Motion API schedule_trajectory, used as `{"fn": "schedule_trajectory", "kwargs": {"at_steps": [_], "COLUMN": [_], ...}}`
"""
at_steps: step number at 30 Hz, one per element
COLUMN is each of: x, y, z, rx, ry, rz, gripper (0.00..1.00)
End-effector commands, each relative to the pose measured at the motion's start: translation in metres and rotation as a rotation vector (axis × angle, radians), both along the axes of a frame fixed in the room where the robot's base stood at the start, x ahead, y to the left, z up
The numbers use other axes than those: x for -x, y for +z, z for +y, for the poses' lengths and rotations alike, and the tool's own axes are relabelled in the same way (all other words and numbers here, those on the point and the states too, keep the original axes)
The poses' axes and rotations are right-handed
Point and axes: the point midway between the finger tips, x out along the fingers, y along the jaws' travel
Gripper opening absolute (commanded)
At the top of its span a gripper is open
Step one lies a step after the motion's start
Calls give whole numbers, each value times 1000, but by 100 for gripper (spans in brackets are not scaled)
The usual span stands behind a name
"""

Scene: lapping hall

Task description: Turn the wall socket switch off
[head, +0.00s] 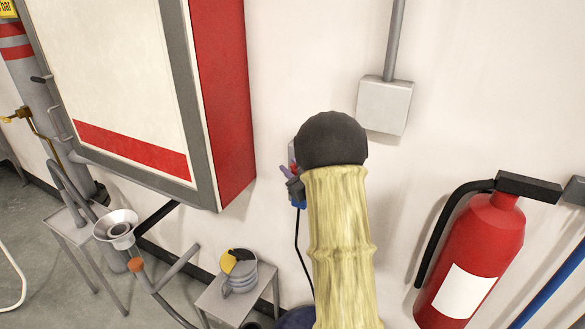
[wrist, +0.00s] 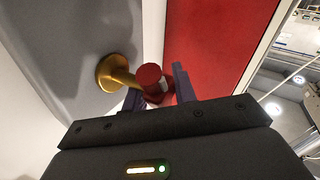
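The wall socket is mostly hidden behind my arm in the head view. A small blue part (head: 299,204) with a black cable hanging from it shows beside the arm. In the wrist view a red knob (wrist: 150,77) on a brass-coloured stem (wrist: 117,74) stands out from a grey surface; I take it to be the switch. My gripper (wrist: 161,92) has its purple fingers on either side of the lower part of the red knob. Whether they press on it is not clear. In the head view the gripper (head: 292,180) shows only in part, close to the wall.
A red and grey cabinet (head: 222,90) hangs left of my arm. A grey box (head: 384,105) with a conduit is on the wall to the right. A fire extinguisher (head: 473,255) hangs further right. Low stands (head: 238,297) and pipes are at lower left.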

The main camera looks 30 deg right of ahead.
Motion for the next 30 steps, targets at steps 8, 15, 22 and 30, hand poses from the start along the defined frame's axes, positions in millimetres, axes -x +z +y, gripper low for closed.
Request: {"fn": "schedule_trajectory", "kwargs": {"at_steps": [8,15,22,30], "x": [0,0,0,-1], "y": [0,1,1,0], "z": [0,0,0,1], "rx": [1,19,78,205], "ry": [0,0,0,1], "rz": [1,24,97,261], "gripper": [0,0,0,0]}}
